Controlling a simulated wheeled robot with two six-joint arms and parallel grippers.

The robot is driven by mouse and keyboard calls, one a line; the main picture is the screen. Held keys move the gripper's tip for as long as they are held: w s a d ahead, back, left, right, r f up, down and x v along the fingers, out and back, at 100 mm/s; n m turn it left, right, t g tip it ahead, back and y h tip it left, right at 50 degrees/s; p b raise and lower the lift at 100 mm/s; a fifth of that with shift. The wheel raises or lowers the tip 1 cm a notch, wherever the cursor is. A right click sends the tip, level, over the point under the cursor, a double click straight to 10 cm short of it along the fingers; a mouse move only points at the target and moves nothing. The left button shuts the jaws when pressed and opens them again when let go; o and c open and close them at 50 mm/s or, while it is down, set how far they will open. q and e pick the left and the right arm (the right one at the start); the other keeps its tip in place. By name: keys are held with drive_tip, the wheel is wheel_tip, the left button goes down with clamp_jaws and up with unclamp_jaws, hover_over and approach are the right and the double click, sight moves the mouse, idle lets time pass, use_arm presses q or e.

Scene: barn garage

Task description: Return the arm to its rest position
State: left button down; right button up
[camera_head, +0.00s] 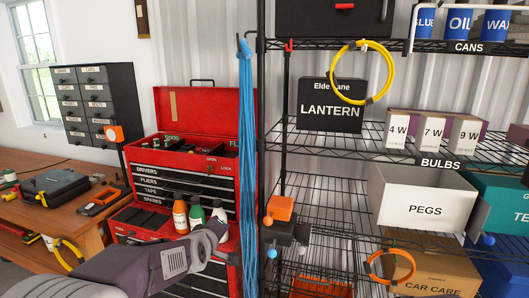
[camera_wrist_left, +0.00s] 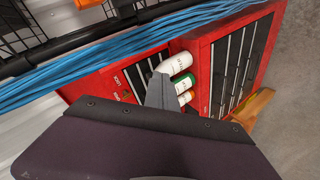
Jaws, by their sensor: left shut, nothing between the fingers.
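My left arm (camera_head: 125,270) comes in from the lower left in the head view. Its gripper (camera_head: 218,230) reaches in front of the red tool chest (camera_head: 200,105), beside the bottles on its ledge. In the left wrist view the gripper (camera_wrist_left: 160,88) shows as a grey finger shape, shut with nothing held, in front of the bottles. My right gripper is not in view.
Orange-, green- and white-topped bottles (camera_head: 197,215) stand close to the gripper. Blue cable (camera_head: 246,150) hangs beside the chest. A wire shelf rack (camera_head: 330,165) stands right, with a white PEGS bin (camera_head: 425,210). A wooden bench (camera_head: 60,215) stands left.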

use_arm(q)
drive_tip(key=s+a+f+m+g, duration=0.1)
drive_tip(key=s+f+m+g, duration=0.2)
drive_tip(key=s+f, duration=0.3)
drive_tip(key=s+a+f+m+g, duration=0.2)
drive_tip(key=s+f+m+g, duration=0.2)
drive_tip(key=s, duration=0.9)
drive_tip(key=s+a+f+m+g, duration=0.1)
drive_tip(key=s+f+m+g, duration=0.2)
drive_tip(key=s+f, duration=0.5)
drive_tip(key=shift+s+a+g+y, duration=0.25)
drive_tip(key=shift+s+g+y, duration=0.15)
drive_tip(key=shift+s, duration=0.7)
